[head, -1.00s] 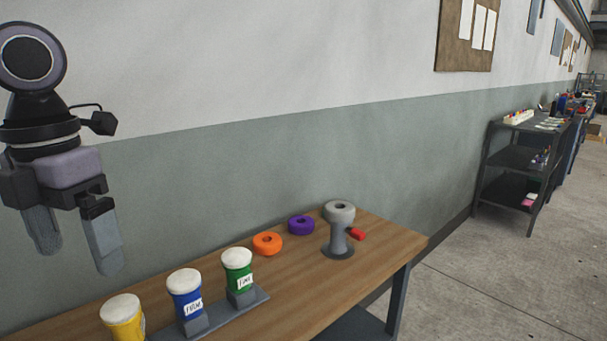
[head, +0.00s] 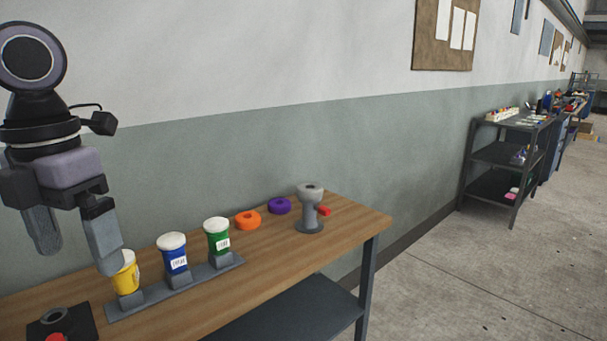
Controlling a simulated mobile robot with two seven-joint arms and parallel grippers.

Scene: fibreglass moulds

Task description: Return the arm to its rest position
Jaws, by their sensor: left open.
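My left gripper (head: 72,241) hangs at the left of the head view, its two fingers pointing down and spread apart with nothing between them. It appears in front of the wall and the left part of the wooden table (head: 340,228). One fingertip overlaps the yellow jar (head: 127,278) in the picture; I see no sign that it grips the jar. My right arm and gripper are not in view.
A blue jar (head: 174,255) and a green jar (head: 217,238) stand on a grey rack (head: 205,276). Orange (head: 247,220) and purple (head: 280,206) rings and a grey stand (head: 311,212) are behind. A dark shelf (head: 500,155) stands right; floor between is clear.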

